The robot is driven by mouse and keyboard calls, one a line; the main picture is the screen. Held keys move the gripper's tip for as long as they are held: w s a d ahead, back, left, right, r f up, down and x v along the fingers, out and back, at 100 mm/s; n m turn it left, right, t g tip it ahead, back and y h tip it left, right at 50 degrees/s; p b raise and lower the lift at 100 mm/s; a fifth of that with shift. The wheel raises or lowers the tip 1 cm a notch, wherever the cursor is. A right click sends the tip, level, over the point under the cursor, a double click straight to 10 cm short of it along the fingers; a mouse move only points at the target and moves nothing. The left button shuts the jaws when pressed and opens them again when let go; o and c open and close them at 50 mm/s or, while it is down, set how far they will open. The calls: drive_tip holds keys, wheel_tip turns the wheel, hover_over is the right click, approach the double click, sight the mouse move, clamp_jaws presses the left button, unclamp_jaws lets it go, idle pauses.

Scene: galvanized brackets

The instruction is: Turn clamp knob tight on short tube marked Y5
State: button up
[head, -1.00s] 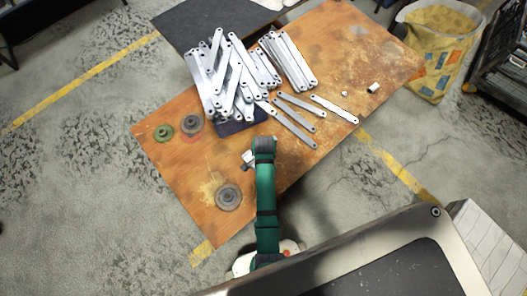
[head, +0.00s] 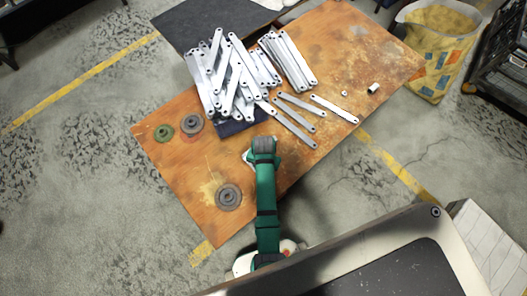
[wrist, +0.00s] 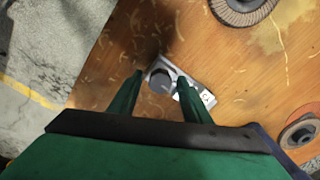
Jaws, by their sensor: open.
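In the wrist view a metal clamp piece with a round dark grey knob (wrist: 160,81) lies on the table, with a pale label bearing a small red mark (wrist: 207,98) at its right end. The label's writing is too small to read. My gripper (wrist: 160,77) is open, its two green fingers on either side of the knob in the picture; I cannot tell whether they touch it. In the head view my arm covers most of this spot, and only a pale bit (head: 247,156) shows beside my wrist. I cannot make out the tube itself.
The rusty brown table (head: 325,60) holds a pile of metal brackets (head: 228,80) at the back and several loose ones. Grinding discs (head: 228,197) lie to the left. A small cylinder (head: 373,88) lies at the right. A yellow-filled bag (head: 440,50) stands beyond the table.

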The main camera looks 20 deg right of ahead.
drive_tip(key=n, duration=0.7)
idle(0.3)
drive_tip(key=c, duration=1)
drive_tip(key=shift+o, duration=0.2)
